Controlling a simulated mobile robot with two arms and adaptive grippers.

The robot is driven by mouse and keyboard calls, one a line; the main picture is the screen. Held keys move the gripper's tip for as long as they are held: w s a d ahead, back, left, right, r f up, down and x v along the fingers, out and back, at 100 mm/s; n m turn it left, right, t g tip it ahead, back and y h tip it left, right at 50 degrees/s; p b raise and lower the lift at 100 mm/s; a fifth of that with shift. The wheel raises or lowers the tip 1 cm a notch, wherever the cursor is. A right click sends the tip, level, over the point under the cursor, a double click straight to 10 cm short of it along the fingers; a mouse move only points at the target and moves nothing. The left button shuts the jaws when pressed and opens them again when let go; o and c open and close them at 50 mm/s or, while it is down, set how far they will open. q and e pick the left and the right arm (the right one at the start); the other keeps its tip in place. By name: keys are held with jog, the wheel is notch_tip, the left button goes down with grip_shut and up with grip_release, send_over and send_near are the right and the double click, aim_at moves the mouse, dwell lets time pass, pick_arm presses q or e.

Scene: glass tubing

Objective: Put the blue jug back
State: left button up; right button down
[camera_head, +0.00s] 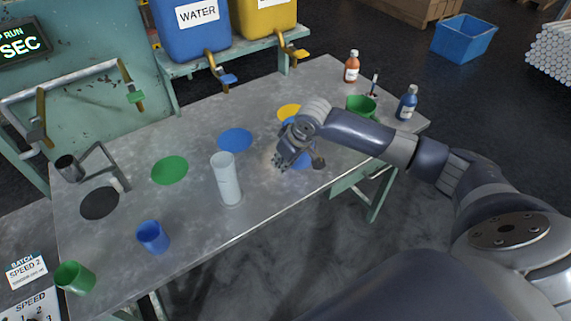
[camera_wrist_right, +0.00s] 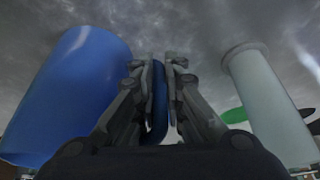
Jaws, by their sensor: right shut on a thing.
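The blue jug (camera_head: 301,161) is mostly hidden behind my right gripper (camera_head: 290,155) in the head view, near the table's front edge. In the right wrist view, its large blue body (camera_wrist_right: 75,90) stands left of my gripper (camera_wrist_right: 163,60). The fingers are shut on its blue handle (camera_wrist_right: 159,100). I cannot tell whether its base touches the table. A flat blue disc (camera_head: 235,139) lies bare on the table, to the left of the jug. My left gripper is not in view.
A tall whitish cylinder (camera_head: 226,180) stands left of my gripper. Green (camera_head: 169,170), yellow (camera_head: 289,112) and black (camera_head: 100,203) discs mark the table. A blue cup (camera_head: 153,237) and green cup (camera_head: 76,277) stand front left. A green vessel (camera_head: 361,107) and bottles (camera_head: 406,103) stand right.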

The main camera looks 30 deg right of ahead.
jog(key=shift+w+d+f, duration=0.1)
jog(key=shift+w+d, duration=0.15)
jog(key=shift+d, duration=0.3)
notch_tip(320, 180, down, 3)
jog(key=shift+p, duration=0.55)
jog(key=shift+f, duration=0.2)
jog(key=c, duration=2.1)
grip_release()
jog(key=o, duration=0.4)
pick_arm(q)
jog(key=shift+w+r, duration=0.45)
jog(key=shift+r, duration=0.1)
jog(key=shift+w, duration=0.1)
